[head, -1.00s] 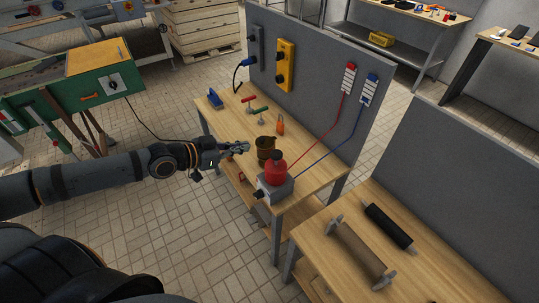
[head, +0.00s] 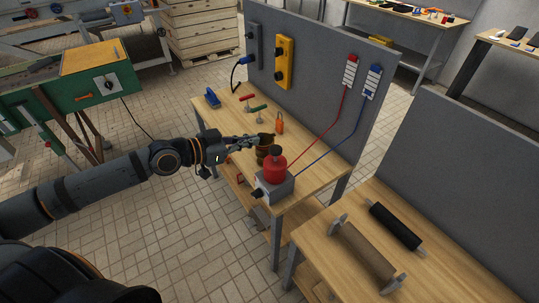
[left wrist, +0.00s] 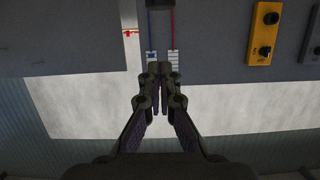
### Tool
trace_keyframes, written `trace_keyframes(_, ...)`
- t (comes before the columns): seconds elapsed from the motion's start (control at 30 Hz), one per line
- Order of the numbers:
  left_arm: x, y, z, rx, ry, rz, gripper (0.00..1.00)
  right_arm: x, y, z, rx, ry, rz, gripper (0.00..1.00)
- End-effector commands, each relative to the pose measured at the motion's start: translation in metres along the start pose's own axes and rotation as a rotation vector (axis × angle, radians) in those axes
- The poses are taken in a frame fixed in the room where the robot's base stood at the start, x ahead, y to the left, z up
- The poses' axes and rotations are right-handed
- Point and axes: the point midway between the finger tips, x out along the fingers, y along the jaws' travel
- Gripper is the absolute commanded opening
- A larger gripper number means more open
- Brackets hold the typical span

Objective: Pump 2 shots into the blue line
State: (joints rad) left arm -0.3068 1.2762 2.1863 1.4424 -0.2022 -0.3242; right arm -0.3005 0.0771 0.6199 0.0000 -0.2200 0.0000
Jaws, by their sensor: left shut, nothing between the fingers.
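The pump, a red cylinder with a black top (head: 275,169) on a grey box (head: 275,189), stands at the near part of the wooden bench. A black knob (head: 257,193) sticks out of the box's left side. The blue line (head: 333,139) and a red line (head: 316,139) run from the pump to striped indicators on the grey panel. The blue indicator (head: 372,82) is right of the red one (head: 350,71). My right gripper is not in view.
An orange padlock-like item (head: 280,124) and red and green handles (head: 258,108) are farther back. The upright panel (head: 322,75) borders the bench. A second bench (head: 399,261) with rollers is near right.

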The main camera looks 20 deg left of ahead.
Motion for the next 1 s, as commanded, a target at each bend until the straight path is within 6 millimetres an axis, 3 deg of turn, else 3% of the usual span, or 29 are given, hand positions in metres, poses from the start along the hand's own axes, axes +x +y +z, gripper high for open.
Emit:
trace_keyframes(0.3, 0.026, 0.0, 0.001, -0.006, 0.009, -0.002, 0.0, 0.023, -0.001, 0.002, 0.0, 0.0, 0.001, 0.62)
trace_keyframes(0.73, 0.073, -0.001, -0.002, -0.008, 0.002, -0.002, 0.0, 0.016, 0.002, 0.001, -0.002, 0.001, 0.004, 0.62)
trace_keyframes(1.0, 0.082, -0.001, 0.034, -0.003, -0.005, -0.002, 0.0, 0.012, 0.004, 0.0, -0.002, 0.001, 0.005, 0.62)
